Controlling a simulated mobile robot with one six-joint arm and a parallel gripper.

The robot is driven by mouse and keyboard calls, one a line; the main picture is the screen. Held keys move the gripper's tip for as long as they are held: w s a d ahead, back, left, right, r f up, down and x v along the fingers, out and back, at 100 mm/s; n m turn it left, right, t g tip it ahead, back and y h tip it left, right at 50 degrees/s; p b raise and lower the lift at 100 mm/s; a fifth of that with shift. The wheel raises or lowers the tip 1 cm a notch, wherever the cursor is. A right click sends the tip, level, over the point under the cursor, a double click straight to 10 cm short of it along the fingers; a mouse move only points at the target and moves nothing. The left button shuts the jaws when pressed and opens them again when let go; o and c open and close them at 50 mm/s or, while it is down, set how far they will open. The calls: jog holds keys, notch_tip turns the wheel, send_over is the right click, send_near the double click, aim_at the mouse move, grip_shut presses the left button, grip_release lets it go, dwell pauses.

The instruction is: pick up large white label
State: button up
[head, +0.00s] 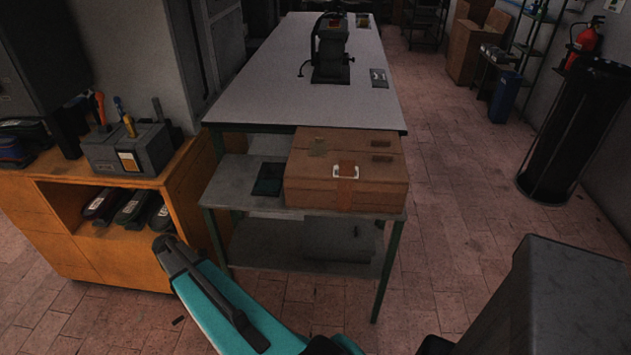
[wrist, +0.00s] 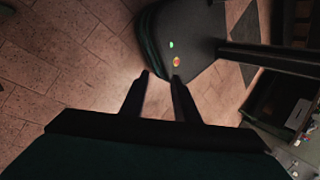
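I cannot tell for certain which thing is the large white label. A small white-framed piece (head: 346,171) shows on the front of the brown box, and a small pale plate with white marks (head: 378,75) lies on the table top, right of the press. In the wrist view a small white piece (wrist: 297,114) shows at the right edge, too small to make out. My gripper (wrist: 160,78) points at the tiled floor, its two fingers apart with nothing between them. It is far from the box and the table top.
A long grey table (head: 260,100) carries a black press (head: 331,48). An orange cabinet (head: 130,255) with a grey tool box (head: 125,150) stands left. Floor right of the table is clear up to a black cylinder (head: 572,140).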

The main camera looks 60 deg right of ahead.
jog(key=w+d+r+t, duration=0.1)
jog(key=w+d+r, duration=0.1)
jog(key=d+r, duration=0.6)
jog(key=w+d+r+t, duration=0.15)
jog(key=d+r, duration=0.35)
jog(key=d, duration=0.5)
jog(key=s+d+r+m+t, duration=0.1)
jog(key=s+d+r, duration=0.3)
jog(key=d+r, duration=0.4)
jog(key=s+d+r+m+t, duration=0.1)
jog(key=s+d+r, duration=0.3)
jog(key=d+r, duration=0.4)
jog(key=s+d+r+m+t, duration=0.1)
jog(key=s+d+r, duration=0.3)
jog(key=d+r, duration=0.5)
jog(key=shift+d+m+h, duration=0.4)
jog(key=shift+d+m, duration=0.3)
jog(key=shift+m, duration=0.2)
jog(key=s+d+r+m, duration=0.1)
jog(key=s+d+r, duration=0.2)
jog(key=s, duration=0.4)
jog(key=s+d+r+m+h, duration=0.1)
jog(key=s+d+r, duration=0.3)
jog(key=s+r, duration=0.2)
jog(key=shift+s+r+m+t, duration=0.25)
jog(key=shift+s+m+t, duration=0.1)
jog(key=shift+s, duration=0.5)
jog(key=shift+d+f, duration=0.1)
jog(key=shift+f+p, duration=0.75)
jog(key=shift+f, duration=3.5)
